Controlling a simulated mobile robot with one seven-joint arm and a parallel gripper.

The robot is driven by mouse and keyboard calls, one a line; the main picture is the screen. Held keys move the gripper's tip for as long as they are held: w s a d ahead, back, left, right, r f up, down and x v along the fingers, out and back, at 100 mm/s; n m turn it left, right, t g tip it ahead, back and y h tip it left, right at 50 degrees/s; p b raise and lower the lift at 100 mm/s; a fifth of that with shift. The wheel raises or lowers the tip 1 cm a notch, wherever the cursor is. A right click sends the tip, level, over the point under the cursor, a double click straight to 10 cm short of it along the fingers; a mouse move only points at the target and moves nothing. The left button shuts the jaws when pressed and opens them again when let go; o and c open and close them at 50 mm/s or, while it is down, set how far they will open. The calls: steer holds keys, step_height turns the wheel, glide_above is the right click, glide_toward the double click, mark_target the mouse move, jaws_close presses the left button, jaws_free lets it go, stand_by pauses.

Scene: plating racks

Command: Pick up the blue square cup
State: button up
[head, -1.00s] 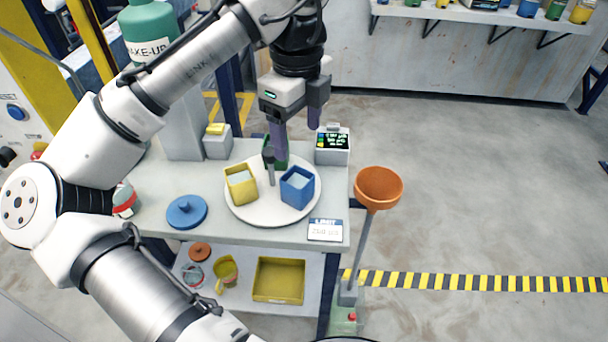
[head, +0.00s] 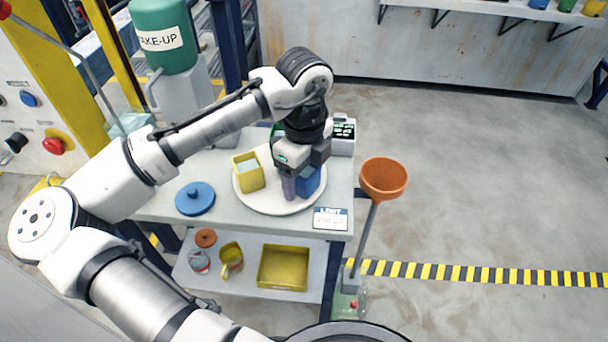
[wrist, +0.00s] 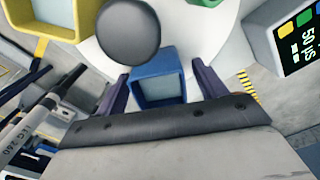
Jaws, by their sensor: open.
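The blue square cup (head: 309,182) stands on the white round plate (head: 246,201), mostly hidden behind my gripper (head: 299,190) in the head view. In the wrist view the blue cup (wrist: 158,76) lies ahead of my gripper (wrist: 160,90), with one finger on each side of it. The jaws are open, and gaps show between the fingers and the cup walls. The cup has pale contents inside. A yellow square cup (head: 249,173) stands on the same plate to the left.
A dark round knob (wrist: 128,32) stands close beside the blue cup. A display box (head: 342,135) is behind the plate, a small sign (head: 330,218) in front. A blue lid (head: 195,198) lies left. An orange funnel (head: 384,179) stands right of the table.

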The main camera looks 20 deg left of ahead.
steer(key=c, duration=1.1)
steer(key=shift+r, duration=0.1)
